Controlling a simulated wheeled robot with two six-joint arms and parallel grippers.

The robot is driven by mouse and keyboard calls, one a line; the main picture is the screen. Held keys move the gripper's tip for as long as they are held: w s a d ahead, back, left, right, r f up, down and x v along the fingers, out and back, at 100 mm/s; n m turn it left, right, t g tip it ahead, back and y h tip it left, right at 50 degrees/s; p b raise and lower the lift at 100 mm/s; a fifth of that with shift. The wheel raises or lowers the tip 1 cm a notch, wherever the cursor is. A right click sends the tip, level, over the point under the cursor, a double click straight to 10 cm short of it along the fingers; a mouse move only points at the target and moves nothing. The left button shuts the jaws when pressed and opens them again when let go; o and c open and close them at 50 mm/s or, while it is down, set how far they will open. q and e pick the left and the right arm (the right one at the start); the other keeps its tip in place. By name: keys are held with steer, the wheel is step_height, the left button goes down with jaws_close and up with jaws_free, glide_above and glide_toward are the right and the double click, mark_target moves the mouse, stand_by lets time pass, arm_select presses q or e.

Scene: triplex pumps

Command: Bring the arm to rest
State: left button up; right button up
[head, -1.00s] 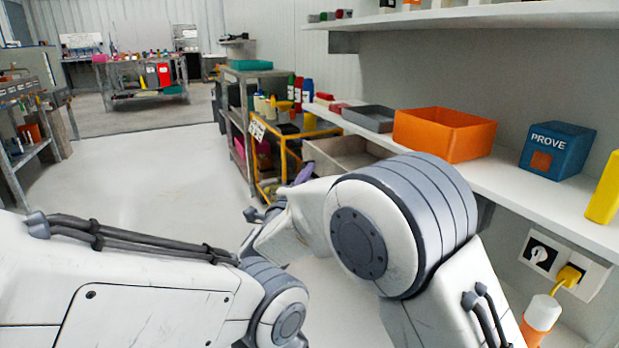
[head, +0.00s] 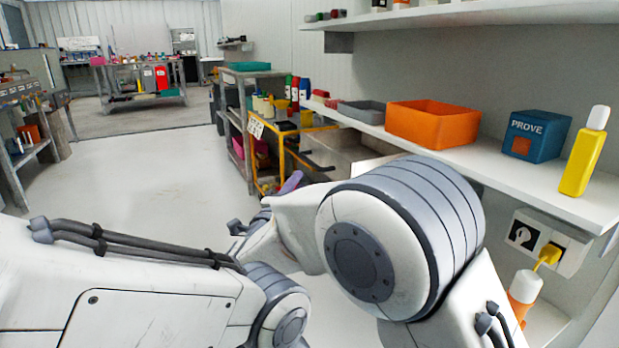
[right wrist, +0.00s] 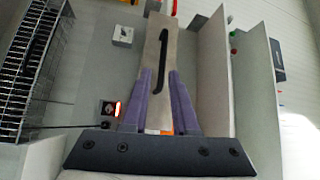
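My right arm (head: 400,235) fills the lower right of the head view, with its elbow raised in front of the shelf. Only a purple finger of my right gripper (head: 291,183) shows beyond the forearm, close in the picture to the yellow cart. In the right wrist view my right gripper (right wrist: 160,85) has two purple fingers with a gap between them. A pale panel with a black handle (right wrist: 160,60) shows through and beyond that gap; nothing looks gripped. My left arm (head: 150,290) comes in from the lower left. My left gripper is not seen.
The yellow cart (head: 283,150) and a grey rack stand ahead. The right-hand shelf (head: 490,165) carries a grey tray (head: 362,112), an orange bin (head: 432,123), a blue PROVE box (head: 536,136) and a yellow bottle (head: 583,155). Open floor (head: 150,165) lies to the left.

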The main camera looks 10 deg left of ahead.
steer(key=s+d+f+n+g+y, duration=0.2)
steer(key=d+f+n+g+y, duration=0.5)
steer(key=d+f+n, duration=0.6)
steer(key=s+d+f+n+g+h, duration=0.25)
steer(key=s+d+f+g, duration=0.35)
steer(key=s, duration=0.5)
steer(key=s+d+f+n+g+h, duration=0.1)
steer(key=s+d+f+n+g, duration=0.15)
steer(key=s+d, duration=0.75)
steer(key=s+a+r+n+g+y+p, duration=0.15)
steer(key=s+a+r+n+p, duration=0.25)
steer(key=s+a+r+p, duration=0.5)
steer(key=s+a+r+n+g+p, duration=0.2)
steer(key=s+a+r+n+p, duration=0.3)
steer(key=r, duration=0.7)
step_height(320, 180, up, 36)
steer(key=m+p, duration=0.1)
steer(key=p, duration=3.6)
steer(key=shift+a+r+p, duration=0.2)
steer(key=shift+a+p, duration=0.2)
steer(key=shift+a, duration=0.05)
